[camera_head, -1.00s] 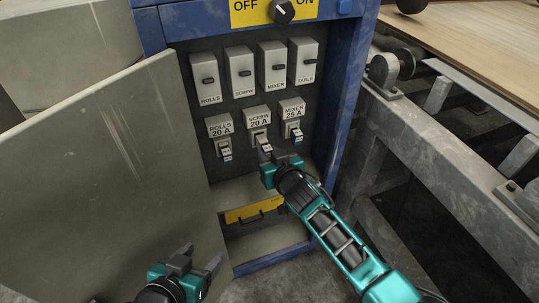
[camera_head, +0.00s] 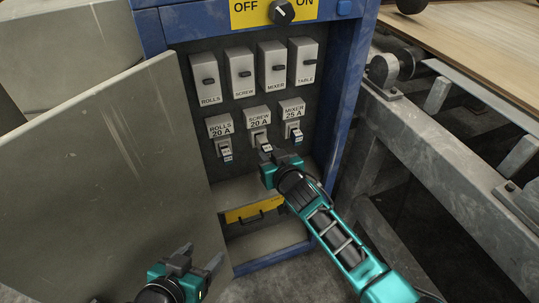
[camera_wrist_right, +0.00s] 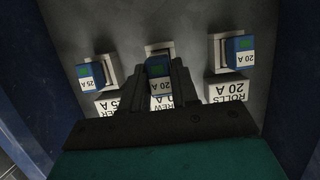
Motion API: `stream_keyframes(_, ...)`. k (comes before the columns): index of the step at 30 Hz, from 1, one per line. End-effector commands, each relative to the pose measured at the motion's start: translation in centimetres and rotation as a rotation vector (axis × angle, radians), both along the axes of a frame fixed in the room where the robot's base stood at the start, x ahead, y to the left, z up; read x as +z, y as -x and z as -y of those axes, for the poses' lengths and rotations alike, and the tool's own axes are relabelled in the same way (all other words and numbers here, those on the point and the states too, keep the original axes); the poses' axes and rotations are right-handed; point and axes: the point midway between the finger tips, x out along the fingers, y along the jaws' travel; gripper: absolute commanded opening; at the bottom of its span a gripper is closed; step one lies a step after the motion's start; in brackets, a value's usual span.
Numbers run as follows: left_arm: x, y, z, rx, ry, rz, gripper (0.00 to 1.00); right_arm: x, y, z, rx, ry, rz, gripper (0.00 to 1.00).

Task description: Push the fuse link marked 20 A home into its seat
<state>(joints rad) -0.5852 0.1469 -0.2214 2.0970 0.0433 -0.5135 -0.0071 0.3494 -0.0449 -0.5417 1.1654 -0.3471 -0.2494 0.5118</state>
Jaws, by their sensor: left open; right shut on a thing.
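The fuse link marked 20 A (camera_wrist_right: 160,87), blue with a white label, is at the middle holder, under the SCREW 20 A plate (camera_head: 258,116). My right gripper (camera_head: 266,151) is shut on it from the front and below; its fingers (camera_wrist_right: 162,92) flank the link in the right wrist view and hide its sides. The link is at the seat (camera_wrist_right: 160,48), but I cannot tell how deep it sits. Another link marked 20 A (camera_wrist_right: 238,53) is in the ROLLS holder. My left gripper (camera_head: 203,257) is open and empty, low in front of the cabinet door.
A link marked 25 A (camera_wrist_right: 91,76) is in the MIXER holder beside the held one. Several switches (camera_head: 241,72) are above the holders. The open grey door (camera_head: 100,170) stands left, the blue cabinet side (camera_head: 345,90) right.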

Motion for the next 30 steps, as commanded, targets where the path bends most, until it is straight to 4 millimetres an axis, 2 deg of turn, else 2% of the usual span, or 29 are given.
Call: stream_keyframes(30,-1.5,0.0,0.0,0.000,0.000,0.000,0.64,0.0,-2.2,-0.9,0.000,0.000,0.001,0.00)
